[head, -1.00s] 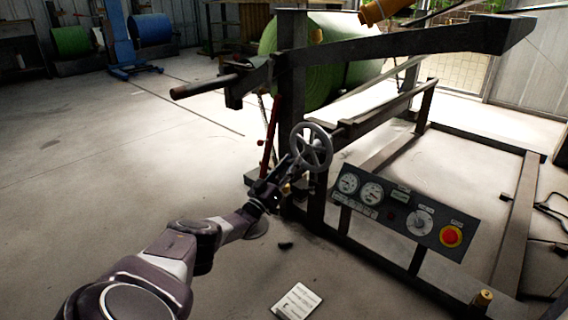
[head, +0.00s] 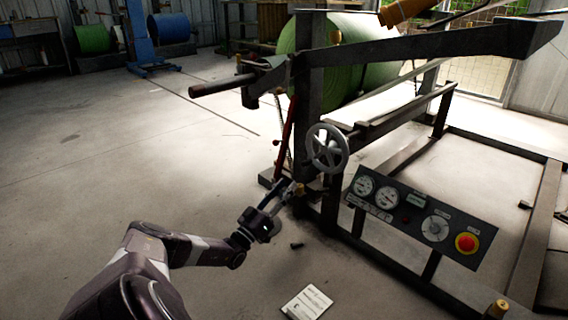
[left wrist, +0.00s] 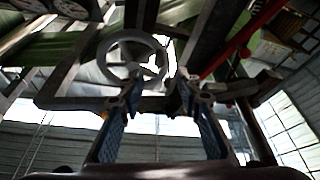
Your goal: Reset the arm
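My left arm reaches in from the bottom left of the head view. My left gripper (head: 290,191) is low in front of the machine frame, below and left of the grey handwheel (head: 327,148). In the left wrist view my left gripper (left wrist: 160,95) has its two fingers spread apart with nothing held between them. The handwheel (left wrist: 132,57) shows beyond the fingers, apart from them. My right gripper is in neither view.
The machine's dark frame (head: 309,110) carries a large green roll (head: 352,62). A control panel (head: 420,218) with gauges and a red button (head: 466,243) is at the right. A white sheet (head: 307,302) lies on the floor. Open floor stretches left.

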